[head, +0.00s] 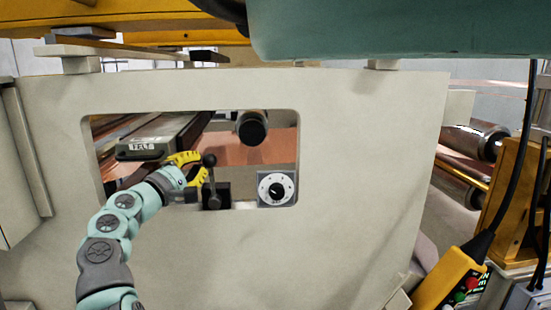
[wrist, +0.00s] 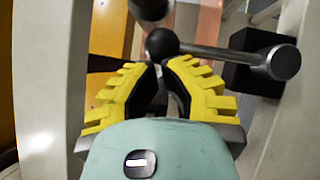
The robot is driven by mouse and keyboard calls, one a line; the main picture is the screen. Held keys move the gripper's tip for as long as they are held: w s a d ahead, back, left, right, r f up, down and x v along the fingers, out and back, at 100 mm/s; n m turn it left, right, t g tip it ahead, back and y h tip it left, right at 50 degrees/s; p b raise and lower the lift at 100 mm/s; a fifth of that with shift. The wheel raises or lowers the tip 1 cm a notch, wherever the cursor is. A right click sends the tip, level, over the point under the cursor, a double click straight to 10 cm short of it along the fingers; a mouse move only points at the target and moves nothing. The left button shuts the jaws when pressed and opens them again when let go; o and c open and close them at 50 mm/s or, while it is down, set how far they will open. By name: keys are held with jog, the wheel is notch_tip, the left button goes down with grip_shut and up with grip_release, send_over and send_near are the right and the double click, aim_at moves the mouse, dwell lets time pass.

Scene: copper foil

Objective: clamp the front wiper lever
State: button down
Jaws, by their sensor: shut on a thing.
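The front wiper lever (head: 210,176) shows in the window of the pale machine panel, with a dark ball knob on a short rod above a black block. In the wrist view the lever (wrist: 225,54) runs from its ball knob, just beyond my fingertips, to a round grey pivot at the right. My gripper (head: 202,167) comes in from the left with its yellow fingers at the lever. In the wrist view my gripper (wrist: 163,72) has its fingertips close together right at the knob, shut on it. The exact contact is partly hidden by the fingers.
A round dial (head: 276,189) sits right of the lever, and a dark roller end (head: 252,127) is above it. A labelled bar (head: 150,143) is left of the lever. The panel (head: 370,180) surrounds the window. A yellow button box (head: 455,280) is at lower right.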

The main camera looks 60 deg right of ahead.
jog(key=shift+s+d+r+m+y, duration=0.3)
jog(key=shift+s+d+m+y, duration=0.15)
jog(key=shift+s+m, duration=0.3)
jog(key=shift+d, duration=0.1)
jog(key=shift+w, duration=0.1)
